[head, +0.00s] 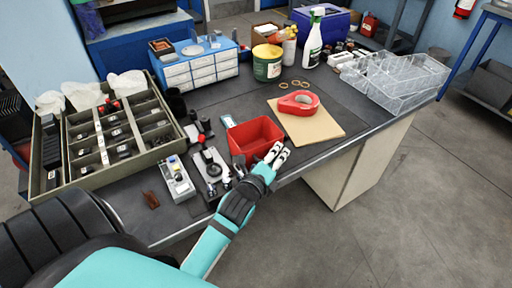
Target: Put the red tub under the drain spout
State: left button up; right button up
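The red tub (250,131) stands open and upright on the dark bench top, near its front edge. My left gripper (275,153) is at the tub's front right corner, with its two pale fingers close together over or beside the rim. I cannot tell whether the fingers grip the tub wall. My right gripper is not in view. I cannot make out a drain spout in this view.
A grey plate with a black fitting (213,168) and a small grey box (177,180) lie left of the tub. A compartment tray (172,160) fills the bench's left. A red tape roll (298,103) lies on brown board (325,127). Clear bins (408,98) stand far right.

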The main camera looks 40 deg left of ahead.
pick_arm(q)
grip_shut()
jog(key=shift+r, duration=0.1)
